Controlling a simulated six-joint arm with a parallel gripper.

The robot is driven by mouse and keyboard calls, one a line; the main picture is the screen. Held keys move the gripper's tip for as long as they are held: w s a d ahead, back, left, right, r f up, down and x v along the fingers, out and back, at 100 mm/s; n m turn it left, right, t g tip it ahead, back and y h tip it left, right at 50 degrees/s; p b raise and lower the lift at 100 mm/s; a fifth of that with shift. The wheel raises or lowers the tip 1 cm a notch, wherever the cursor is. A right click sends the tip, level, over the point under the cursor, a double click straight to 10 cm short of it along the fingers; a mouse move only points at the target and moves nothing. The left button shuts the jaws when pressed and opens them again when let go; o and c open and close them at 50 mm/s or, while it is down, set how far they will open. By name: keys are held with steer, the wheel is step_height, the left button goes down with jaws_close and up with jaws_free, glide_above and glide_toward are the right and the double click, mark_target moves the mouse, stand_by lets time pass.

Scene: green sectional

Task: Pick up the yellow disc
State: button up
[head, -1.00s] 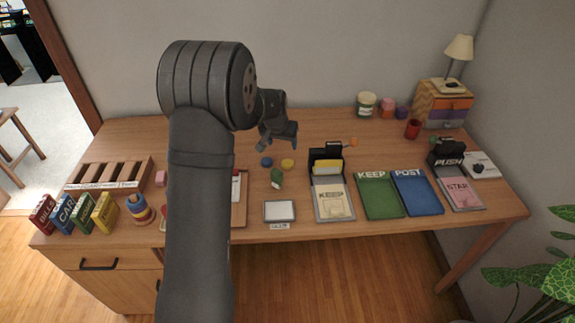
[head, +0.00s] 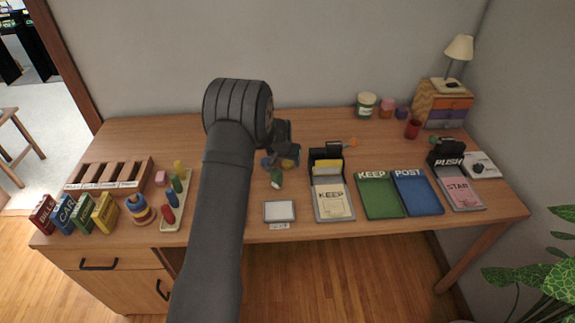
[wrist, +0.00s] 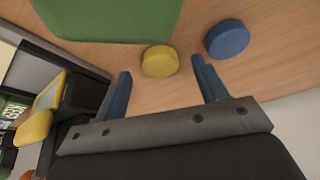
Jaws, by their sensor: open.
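The yellow disc (wrist: 159,61) lies flat on the wooden desk. In the wrist view it sits just beyond and between the fingertips of my gripper (wrist: 162,80), which are open and empty. In the head view the yellow disc (head: 288,163) is partly hidden by my gripper (head: 281,158), which is low over that spot. A blue disc (wrist: 227,39) lies to the right of the yellow one in the wrist view, near the right finger and apart from it.
A green object (wrist: 110,15) stands close to the yellow disc; it also shows in the head view (head: 276,179). A black card holder (head: 325,155) with a yellow card is to the right. A white framed pad (head: 279,211) lies in front. KEEP and POST trays (head: 380,208) are further right.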

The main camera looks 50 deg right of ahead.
steer(key=shift+x, duration=0.75)
steer(key=shift+c, duration=0.3)
steer(key=c, duration=1)
steer(key=shift+r, duration=0.15)
